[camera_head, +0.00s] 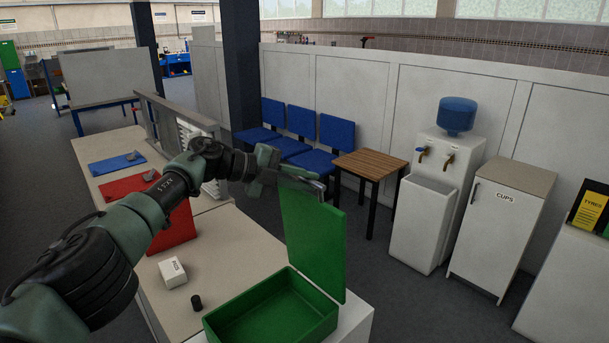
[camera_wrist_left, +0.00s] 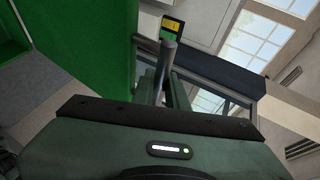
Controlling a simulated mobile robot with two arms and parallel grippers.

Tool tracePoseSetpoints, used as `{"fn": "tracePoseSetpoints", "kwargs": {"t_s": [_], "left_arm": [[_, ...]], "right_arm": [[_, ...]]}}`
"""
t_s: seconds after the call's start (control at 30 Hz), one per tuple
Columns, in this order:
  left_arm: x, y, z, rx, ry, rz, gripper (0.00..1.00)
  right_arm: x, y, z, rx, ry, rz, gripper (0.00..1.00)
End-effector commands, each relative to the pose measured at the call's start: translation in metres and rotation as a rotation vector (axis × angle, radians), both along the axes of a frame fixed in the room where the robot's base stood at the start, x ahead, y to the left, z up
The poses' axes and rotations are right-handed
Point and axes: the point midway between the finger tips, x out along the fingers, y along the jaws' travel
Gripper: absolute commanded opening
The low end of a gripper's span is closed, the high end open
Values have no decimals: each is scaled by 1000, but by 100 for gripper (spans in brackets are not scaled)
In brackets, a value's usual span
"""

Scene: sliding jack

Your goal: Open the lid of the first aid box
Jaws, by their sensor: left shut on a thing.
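The first aid box (camera_head: 268,312) is a green open-topped case at the near end of the bench, and its inside looks empty. Its green lid (camera_head: 312,240) stands roughly upright on the box's right side, so the box is open. The lid also fills the upper left of the left wrist view (camera_wrist_left: 85,45). My left gripper (camera_head: 318,184) is at the lid's top edge and is shut on it. In the wrist view my fingers (camera_wrist_left: 168,75) show beside the lid; the exact contact is hard to see. My right gripper is not in view.
A white box (camera_head: 172,272) and a small black cylinder (camera_head: 196,302) lie on the bench left of the first aid box. A wooden table (camera_head: 370,165), a water dispenser (camera_head: 435,190) and a cups cabinet (camera_head: 500,225) stand to the right. Floor between is clear.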

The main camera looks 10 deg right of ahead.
Motion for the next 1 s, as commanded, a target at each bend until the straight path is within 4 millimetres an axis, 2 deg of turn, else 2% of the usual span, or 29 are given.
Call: {"fn": "tracePoseSetpoints", "kwargs": {"t_s": [0.17, 0.47, 0.5, 0.57, 0.87, 1.0], "left_arm": [[-1, -2, -3, 12, 13, -3, 0], [-1, -2, -5, 13, 14, -4, 0], [-1, -1, -5, 13, 14, -4, 22], [-1, -1, -5, 13, 14, -4, 36], [0, 1, -4, 13, 11, -2, 36], [-1, 11, -2, 12, 8, 0, 36]], "right_arm": [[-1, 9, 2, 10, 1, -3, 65], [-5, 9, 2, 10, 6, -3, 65], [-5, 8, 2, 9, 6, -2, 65], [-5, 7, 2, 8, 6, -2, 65], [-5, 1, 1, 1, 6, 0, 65], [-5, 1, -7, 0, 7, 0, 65]]}}
